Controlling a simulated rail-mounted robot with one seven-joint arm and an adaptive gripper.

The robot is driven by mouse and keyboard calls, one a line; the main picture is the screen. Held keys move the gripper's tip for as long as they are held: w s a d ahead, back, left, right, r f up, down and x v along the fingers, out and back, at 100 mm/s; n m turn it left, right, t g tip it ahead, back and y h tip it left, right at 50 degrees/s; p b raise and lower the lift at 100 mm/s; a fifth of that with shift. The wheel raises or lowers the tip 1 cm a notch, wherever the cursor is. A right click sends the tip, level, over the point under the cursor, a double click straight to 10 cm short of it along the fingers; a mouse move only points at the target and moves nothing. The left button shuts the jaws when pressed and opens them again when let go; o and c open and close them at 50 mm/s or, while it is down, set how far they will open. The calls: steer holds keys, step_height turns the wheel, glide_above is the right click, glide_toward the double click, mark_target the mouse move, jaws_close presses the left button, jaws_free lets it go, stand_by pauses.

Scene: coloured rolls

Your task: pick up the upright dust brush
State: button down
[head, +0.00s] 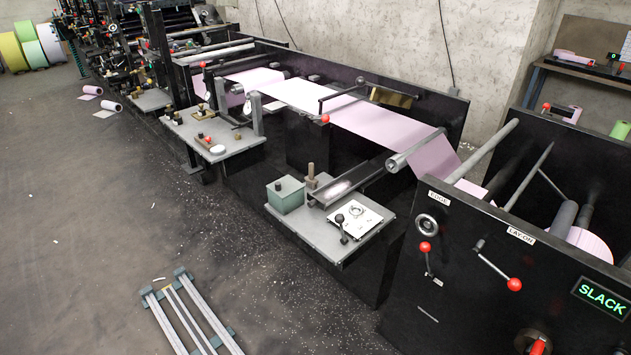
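A small upright object with a brown handle (311,172) stands on the grey side shelf (318,232) of the machine, and it looks like the dust brush. Its bristles are too small to make out. My gripper is not in view.
A white plate with a black knob (355,220) sits at the shelf's front right. A black panel with a red-knobbed lever (513,284) stands at the right. Pink web (375,122) runs above and behind the shelf. The floor at left (120,220) is mostly clear.

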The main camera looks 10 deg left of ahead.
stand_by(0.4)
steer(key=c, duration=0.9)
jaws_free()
